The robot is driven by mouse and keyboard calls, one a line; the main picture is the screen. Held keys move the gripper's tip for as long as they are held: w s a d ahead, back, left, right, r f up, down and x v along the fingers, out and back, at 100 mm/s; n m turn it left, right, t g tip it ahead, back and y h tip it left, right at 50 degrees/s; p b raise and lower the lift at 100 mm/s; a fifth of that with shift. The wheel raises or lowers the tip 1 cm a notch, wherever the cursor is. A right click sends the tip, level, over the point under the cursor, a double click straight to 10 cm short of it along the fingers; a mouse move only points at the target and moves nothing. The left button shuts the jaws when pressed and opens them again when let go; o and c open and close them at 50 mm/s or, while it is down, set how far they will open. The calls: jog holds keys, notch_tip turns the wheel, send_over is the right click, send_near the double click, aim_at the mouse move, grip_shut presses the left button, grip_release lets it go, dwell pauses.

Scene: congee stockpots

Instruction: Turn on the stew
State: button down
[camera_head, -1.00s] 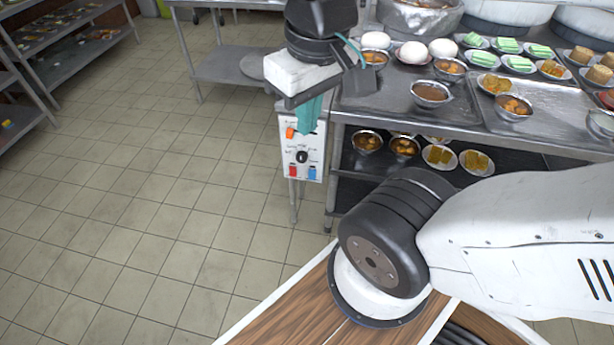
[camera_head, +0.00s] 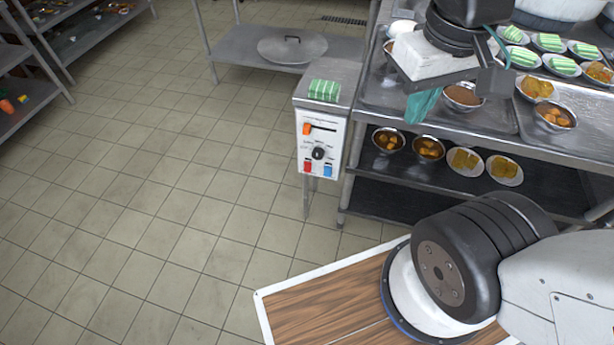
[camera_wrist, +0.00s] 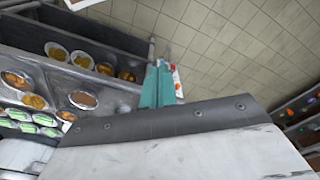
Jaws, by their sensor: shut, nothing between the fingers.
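A grey control box (camera_head: 326,125) stands at the left end of the counter. Its white front panel (camera_head: 335,137) has an orange switch (camera_head: 307,129), a black knob (camera_head: 318,153), a red button (camera_head: 308,167) and a blue button (camera_head: 328,170). My gripper (camera_head: 420,106) has teal fingers, shut and empty, and is up and to the right of the box in the picture, apart from it. In the wrist view the shut fingers (camera_wrist: 158,72) partly cover the panel, whose edge (camera_wrist: 178,82) shows beside them.
A steel counter (camera_head: 480,122) holds bowls and plates of food, with more bowls (camera_head: 429,148) on its lower shelf. A green striped block (camera_head: 324,90) lies on the box. A round lid (camera_head: 292,47) rests on a low shelf behind. The tiled floor (camera_head: 160,200) at left is clear.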

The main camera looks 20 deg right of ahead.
aim_at(307, 171)
jog(key=w+d+f+n+g+h, duration=0.2)
jog(key=w+f+n+h, duration=0.15)
jog(key=w, duration=0.45)
jog(key=w+d+f+n+g+h, duration=0.2)
jog(key=w+f+h, duration=0.15)
jog(key=w, duration=0.45)
jog(key=w+a+f+n+t+h, duration=0.2)
jog(key=w+a+f+n+h, duration=0.15)
jog(key=w+f, duration=0.4)
jog(key=w+a+f+n+t+h, duration=0.2)
jog(key=w+f+n+h, duration=0.2)
jog(key=w+f, duration=0.3)
jog(key=w+a+f+n+t, duration=0.1)
jog(key=a+f+n+t, duration=0.2)
jog(key=f, duration=0.6)
jog(key=w+a+f+n+t, duration=0.1)
jog(key=a+f+n+t, duration=0.25)
jog(key=f, duration=0.55)
jog(key=s+a+f+n+t+y, duration=0.1)
jog(key=s+f+n+t+y, duration=0.1)
jog(key=f, duration=0.9)
jog(key=s+a+f+n+t+y, duration=0.2)
jog(key=f+n, duration=0.5)
jog(key=f, duration=0.4)
jog(key=shift+s+a+f+t+y, duration=0.25)
jog(key=shift+s+t+y, duration=0.2)
jog(key=shift+s+t, duration=0.5)
jog(key=shift+d, duration=0.15)
